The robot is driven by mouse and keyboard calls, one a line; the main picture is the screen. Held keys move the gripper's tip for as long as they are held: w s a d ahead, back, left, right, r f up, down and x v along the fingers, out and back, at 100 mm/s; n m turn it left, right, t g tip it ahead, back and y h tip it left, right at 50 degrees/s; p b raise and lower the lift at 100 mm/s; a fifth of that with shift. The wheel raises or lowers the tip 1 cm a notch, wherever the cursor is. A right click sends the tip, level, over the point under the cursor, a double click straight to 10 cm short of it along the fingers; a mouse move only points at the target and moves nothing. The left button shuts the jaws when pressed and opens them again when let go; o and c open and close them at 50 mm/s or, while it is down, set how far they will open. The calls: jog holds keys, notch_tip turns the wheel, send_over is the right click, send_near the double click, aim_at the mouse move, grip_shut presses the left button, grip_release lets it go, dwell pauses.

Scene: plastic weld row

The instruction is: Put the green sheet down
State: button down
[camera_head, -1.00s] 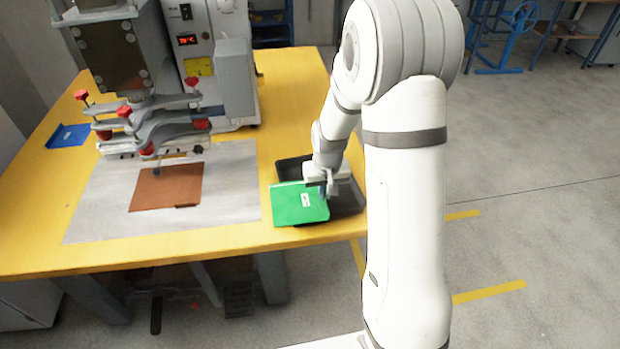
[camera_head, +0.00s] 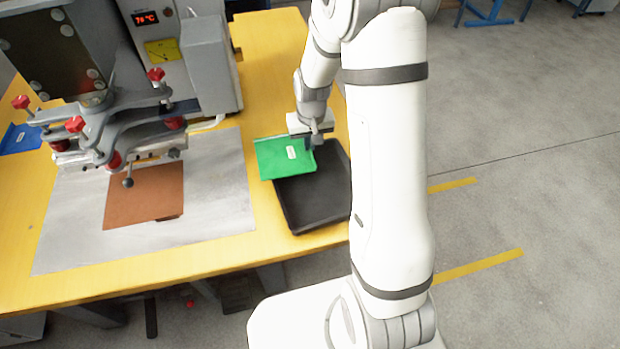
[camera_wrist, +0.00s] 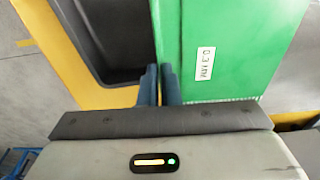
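The green sheet (camera_head: 272,161) is thin and flat, with a small white label, and it hangs over the back left part of the black tray (camera_head: 325,206). In the wrist view the sheet (camera_wrist: 235,35) fills the upper right, and its label reads 0.3 MM. My gripper (camera_head: 312,141) is at the sheet's back right edge. In the wrist view the blue fingers of my gripper (camera_wrist: 160,85) are close together on the sheet's edge. The tray (camera_wrist: 106,35) shows to the left there. The sheet hides the tray's back left corner, and its height above the tray is hard to judge.
A welding machine (camera_head: 195,50) with red knobs stands at the back left of the yellow table (camera_head: 262,40). A brown sheet (camera_head: 145,196) lies on a grey mat (camera_head: 220,200) under its clamp. A blue sheet (camera_head: 18,139) lies at the far left.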

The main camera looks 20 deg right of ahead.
jog(key=shift+a, duration=0.1)
notch_tip(320, 180, up, 4)
jog(key=n+b, duration=0.1)
jog(key=b, duration=0.2)
send_over(336, 171)
jog(key=f, duration=0.4)
jog(key=shift+s+f, duration=0.25)
jog(key=shift+f, duration=2.55)
jog(key=c, duration=1.6)
grip_release()
jog(key=shift+c, duration=0.2)
